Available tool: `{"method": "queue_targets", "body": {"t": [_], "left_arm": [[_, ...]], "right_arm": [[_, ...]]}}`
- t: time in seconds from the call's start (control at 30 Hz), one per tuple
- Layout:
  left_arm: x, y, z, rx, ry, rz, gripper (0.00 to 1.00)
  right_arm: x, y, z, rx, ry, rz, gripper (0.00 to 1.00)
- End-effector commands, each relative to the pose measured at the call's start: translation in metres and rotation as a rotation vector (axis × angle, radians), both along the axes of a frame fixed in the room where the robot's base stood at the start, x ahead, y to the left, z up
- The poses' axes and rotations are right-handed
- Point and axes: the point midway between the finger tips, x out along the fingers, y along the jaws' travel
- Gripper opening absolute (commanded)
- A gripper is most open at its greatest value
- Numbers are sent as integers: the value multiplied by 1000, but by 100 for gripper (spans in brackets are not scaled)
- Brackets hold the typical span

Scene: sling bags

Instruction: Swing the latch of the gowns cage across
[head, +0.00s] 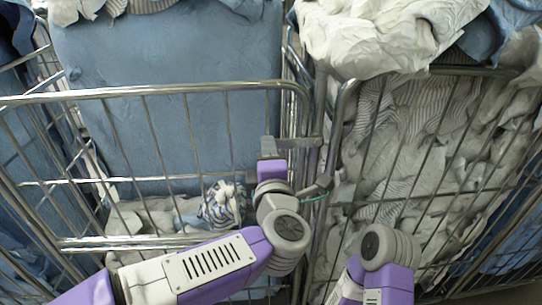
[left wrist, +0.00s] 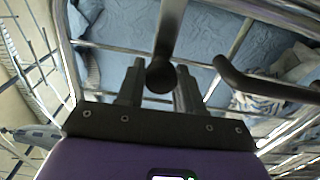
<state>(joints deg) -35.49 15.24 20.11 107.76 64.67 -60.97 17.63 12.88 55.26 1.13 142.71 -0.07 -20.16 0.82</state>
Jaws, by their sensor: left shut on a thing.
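My left gripper (head: 268,152) is at the upper right corner of the left cage's front gate (head: 200,88). In the left wrist view, the two fingers of my left gripper (left wrist: 160,90) stand on either side of a dark latch bar with a rounded end (left wrist: 161,74), and they are shut on it. In the head view a short grey latch piece (head: 300,143) shows beside the gripper, near the gap between the cages; the wrist partly hides it. My right arm shows at the lower right, but its gripper is not visible. No label shows which cage is for gowns.
The left cage holds a large blue bundle (head: 170,100) and a striped cloth (head: 222,204). The right cage (head: 440,72) is full of white and striped fabric (head: 400,150), heaped above its rim. The cages stand close together. A curved dark bar (left wrist: 265,87) lies right of the fingers.

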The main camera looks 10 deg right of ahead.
Motion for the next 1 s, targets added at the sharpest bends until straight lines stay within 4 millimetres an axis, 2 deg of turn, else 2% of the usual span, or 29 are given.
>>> {"method": "queue_targets", "body": {"t": [0.23,0.27,0.4,0.73,1.0], "left_arm": [[0,-1,-2,-1,6,-3,0],[0,-1,-2,-1,6,-3,39],[0,-1,-2,0,5,-2,58],[-4,-1,-1,0,3,-1,58],[-47,1,0,0,3,-4,58]], "right_arm": [[0,0,0,0,0,0,0],[0,0,0,0,0,0,0],[0,0,0,0,0,0,0],[0,0,1,0,0,0,0],[0,0,5,0,0,0,0]]}}
